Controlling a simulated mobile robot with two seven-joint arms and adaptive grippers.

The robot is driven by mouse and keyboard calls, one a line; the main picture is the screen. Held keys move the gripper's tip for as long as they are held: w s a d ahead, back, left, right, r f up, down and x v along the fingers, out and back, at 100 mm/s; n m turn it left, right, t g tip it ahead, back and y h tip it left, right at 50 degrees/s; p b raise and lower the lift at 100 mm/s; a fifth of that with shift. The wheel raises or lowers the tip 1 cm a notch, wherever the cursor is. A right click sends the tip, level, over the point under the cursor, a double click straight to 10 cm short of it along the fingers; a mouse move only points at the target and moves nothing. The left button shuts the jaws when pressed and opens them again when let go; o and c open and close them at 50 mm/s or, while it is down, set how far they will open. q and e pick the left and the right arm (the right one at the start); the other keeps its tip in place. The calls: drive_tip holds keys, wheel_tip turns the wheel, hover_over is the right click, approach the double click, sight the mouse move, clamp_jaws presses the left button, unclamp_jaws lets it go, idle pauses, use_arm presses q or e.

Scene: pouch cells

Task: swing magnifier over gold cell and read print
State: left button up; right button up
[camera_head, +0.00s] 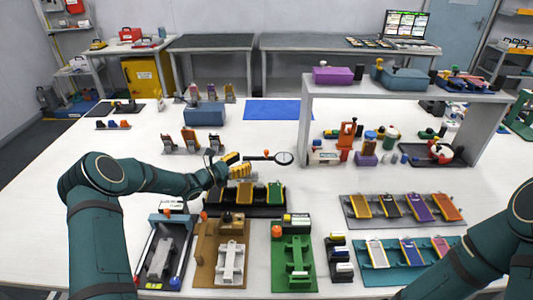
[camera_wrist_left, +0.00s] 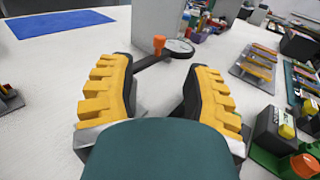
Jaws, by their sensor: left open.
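The magnifier (camera_head: 284,158) is a round lens with a dark rim on a dark arm, with an orange knob (camera_head: 266,153) on it. It stands over the white table behind a black rack (camera_head: 286,210). The rack holds gold (camera_head: 244,193) and green (camera_head: 274,193) cells, partly hidden by my left arm. My left gripper (camera_head: 237,165) has yellow pads and is open and empty, just left of the magnifier arm. In the left wrist view the magnifier lens (camera_wrist_left: 180,48) and knob (camera_wrist_left: 159,44) show beyond the open fingers. My right gripper is out of view.
Brown and green fixtures (camera_head: 293,283) stand at the front. A grey shelf (camera_head: 304,125) rises behind right.

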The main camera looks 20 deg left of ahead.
sight(266, 150)
use_arm(q)
drive_tip(key=b+x, duration=0.1)
drive_tip(key=x, duration=1)
drive_tip(key=shift+w+d+f, duration=0.1)
clamp_jaws()
